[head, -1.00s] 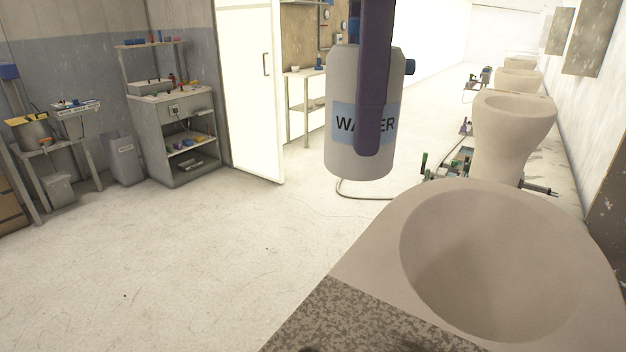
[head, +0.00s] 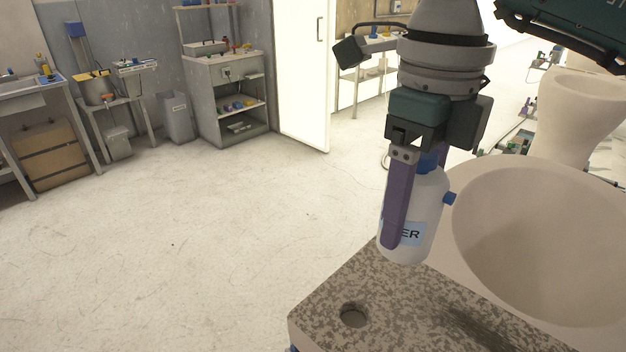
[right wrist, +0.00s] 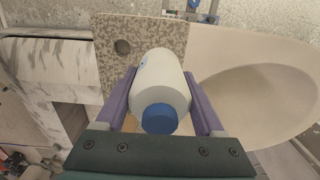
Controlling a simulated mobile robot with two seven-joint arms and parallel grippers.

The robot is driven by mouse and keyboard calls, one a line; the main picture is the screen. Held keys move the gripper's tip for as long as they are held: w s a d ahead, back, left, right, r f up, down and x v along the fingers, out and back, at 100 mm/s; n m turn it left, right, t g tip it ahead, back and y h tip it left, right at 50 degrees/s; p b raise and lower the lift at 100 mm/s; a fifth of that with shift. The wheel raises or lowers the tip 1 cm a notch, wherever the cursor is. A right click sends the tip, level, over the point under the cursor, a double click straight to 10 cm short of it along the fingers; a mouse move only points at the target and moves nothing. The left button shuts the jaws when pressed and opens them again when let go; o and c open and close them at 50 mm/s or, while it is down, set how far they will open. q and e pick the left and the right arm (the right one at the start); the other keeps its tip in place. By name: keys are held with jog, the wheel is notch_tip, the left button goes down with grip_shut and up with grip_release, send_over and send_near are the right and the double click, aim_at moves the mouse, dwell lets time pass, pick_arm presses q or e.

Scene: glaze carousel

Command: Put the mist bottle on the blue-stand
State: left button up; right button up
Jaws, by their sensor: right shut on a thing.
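The mist bottle (head: 431,196) is white with a blue cap and a label of which "ER" shows. My right gripper (head: 408,238) is shut on it, with purple fingers on either side, and holds it roughly upright over or beside the speckled counter by the basin. In the right wrist view the bottle (right wrist: 160,82) sits between the fingers of the gripper (right wrist: 158,74), cap towards the camera. I cannot make out for certain which thing is the blue-stand. A blue upright piece (head: 79,45) stands at the far left back. My left gripper is not in view.
A large beige basin (head: 545,235) is at the right. A grey shelf unit (head: 228,100), a bin (head: 176,117) and tables line the back. The floor (head: 180,250) at the left is clear.

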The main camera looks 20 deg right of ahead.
aim_at(402, 244)
jog(key=shift+f, duration=2.6)
jog(key=shift+f, duration=0.15)
jog(key=o, duration=1.5)
notch_tip(402, 244, up, 12)
jog(key=shift+r+b, duration=0.2)
jog(key=shift+b, duration=0.4)
